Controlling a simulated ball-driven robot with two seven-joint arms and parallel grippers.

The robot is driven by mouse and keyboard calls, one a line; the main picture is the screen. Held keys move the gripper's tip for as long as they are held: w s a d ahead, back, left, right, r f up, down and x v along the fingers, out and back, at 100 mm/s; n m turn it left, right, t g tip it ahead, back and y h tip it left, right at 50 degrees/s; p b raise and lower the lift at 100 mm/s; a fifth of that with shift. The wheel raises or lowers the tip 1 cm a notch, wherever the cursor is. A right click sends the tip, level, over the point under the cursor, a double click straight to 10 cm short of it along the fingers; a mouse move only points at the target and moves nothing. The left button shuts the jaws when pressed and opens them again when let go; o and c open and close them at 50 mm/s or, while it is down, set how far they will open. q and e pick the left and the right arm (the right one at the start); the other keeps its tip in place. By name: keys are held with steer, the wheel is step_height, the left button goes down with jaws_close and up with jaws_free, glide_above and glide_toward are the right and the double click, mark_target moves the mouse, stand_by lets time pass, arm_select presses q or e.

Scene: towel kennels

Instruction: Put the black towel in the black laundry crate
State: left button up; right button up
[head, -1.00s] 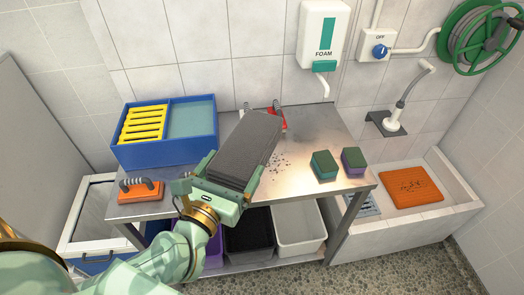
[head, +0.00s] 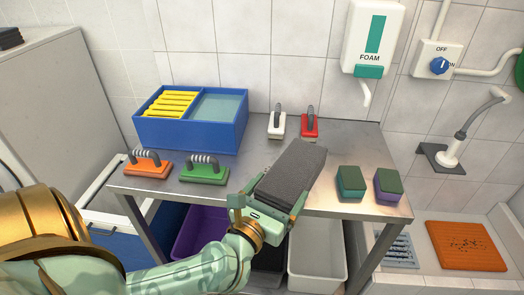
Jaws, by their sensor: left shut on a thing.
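My left gripper (head: 266,208) is shut on the black towel (head: 290,172), a flat dark grey-black folded slab. It holds the towel tilted, in front of and above the steel table's front edge. The black laundry crate (head: 269,261) stands under the table, between the purple and white crates. My gripper and wrist hide most of it. My right gripper is not in view.
The steel table (head: 237,172) carries a blue tray (head: 192,134), an orange brush (head: 147,169), a green brush (head: 204,175) and two sponges (head: 352,186). A purple crate (head: 200,230) and white crate (head: 318,248) flank the black crate. A sink with an orange mat (head: 465,247) is at right.

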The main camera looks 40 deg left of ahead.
mark_target(273, 167)
arm_select(q)
steer(key=w+a+y, duration=0.1)
steer(key=w+a, duration=0.1)
steer(key=w+a+f+n+y, duration=0.1)
steer(key=w+a, duration=0.1)
steer(key=w+a+n+y, duration=0.1)
steer(key=w+a, duration=0.1)
steer(key=shift+w+a+f+g+y+b, duration=0.15)
steer(key=shift+w+f+g+y+b, duration=0.15)
steer(key=shift+w+g+b, duration=0.1)
steer(key=w+a+r+n+g+y, duration=0.2)
steer(key=w+a+n+y, duration=0.1)
steer(key=w+a, duration=0.25)
steer(key=f+b, duration=0.1)
steer(key=f, duration=0.2)
steer(key=f+b, duration=0.1)
steer(key=f, duration=0.2)
steer(key=a+f+b, duration=0.1)
steer(key=f, duration=0.3)
steer(key=shift+s, duration=0.25)
steer(key=shift+r, duration=0.1)
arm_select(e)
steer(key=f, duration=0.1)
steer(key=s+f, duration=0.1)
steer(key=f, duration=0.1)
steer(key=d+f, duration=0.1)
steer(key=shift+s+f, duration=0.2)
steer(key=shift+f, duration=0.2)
